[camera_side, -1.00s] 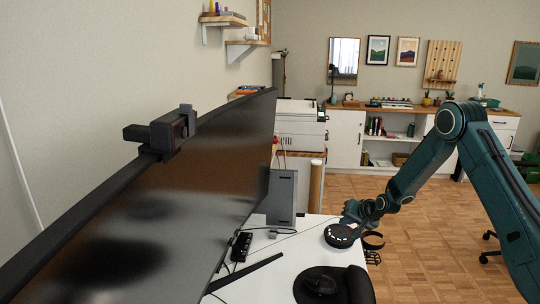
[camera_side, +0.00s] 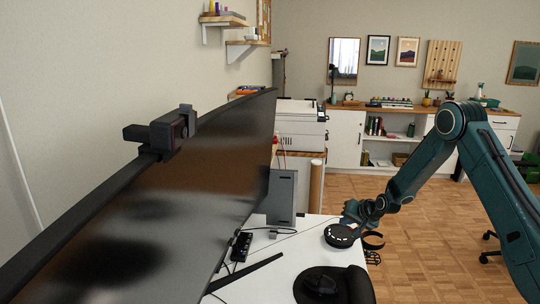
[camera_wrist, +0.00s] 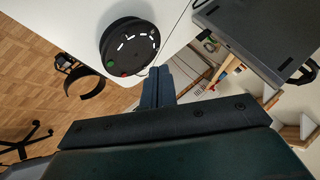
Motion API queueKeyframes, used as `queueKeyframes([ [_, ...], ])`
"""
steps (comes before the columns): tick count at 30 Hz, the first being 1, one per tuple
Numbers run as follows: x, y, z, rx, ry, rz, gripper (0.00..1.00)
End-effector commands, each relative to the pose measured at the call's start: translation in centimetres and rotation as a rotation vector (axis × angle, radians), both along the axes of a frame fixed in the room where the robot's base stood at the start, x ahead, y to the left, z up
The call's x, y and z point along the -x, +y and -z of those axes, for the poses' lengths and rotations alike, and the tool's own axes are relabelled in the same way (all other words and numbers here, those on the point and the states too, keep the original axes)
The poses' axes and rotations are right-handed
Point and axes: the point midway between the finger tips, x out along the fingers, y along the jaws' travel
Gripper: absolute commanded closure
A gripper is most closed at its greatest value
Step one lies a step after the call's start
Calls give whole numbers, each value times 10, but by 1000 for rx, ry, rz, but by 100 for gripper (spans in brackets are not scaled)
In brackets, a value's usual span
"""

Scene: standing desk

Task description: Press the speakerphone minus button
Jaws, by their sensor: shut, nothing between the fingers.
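The speakerphone (camera_side: 339,237) is a round black puck on the white desk near its right edge in the side view. In the wrist view the speakerphone (camera_wrist: 128,46) shows a ring of white light bars, a green button, a red button and small dark marks on its top. I cannot make out which mark is the minus button. My gripper (camera_wrist: 158,75) is shut and empty, its fingertips by the speakerphone's rim in the wrist view. In the side view my gripper (camera_side: 350,218) is just above and behind the speakerphone; whether it touches is hidden.
A large curved monitor (camera_side: 150,220) fills the left of the side view. A grey box (camera_side: 282,197) stands behind the speakerphone. A mouse (camera_side: 322,284) on a dark pad sits in front. A headphone-like black ring (camera_side: 373,240) hangs beyond the desk's right edge.

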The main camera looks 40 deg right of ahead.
Motion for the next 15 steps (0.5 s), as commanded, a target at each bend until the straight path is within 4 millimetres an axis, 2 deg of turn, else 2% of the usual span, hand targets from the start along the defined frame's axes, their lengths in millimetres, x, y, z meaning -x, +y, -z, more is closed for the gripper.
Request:
queueKeyframes([
  [5,0,0,-3,0,-1,0,100],
  [15,0,0,-36,0,-1,0,100],
])
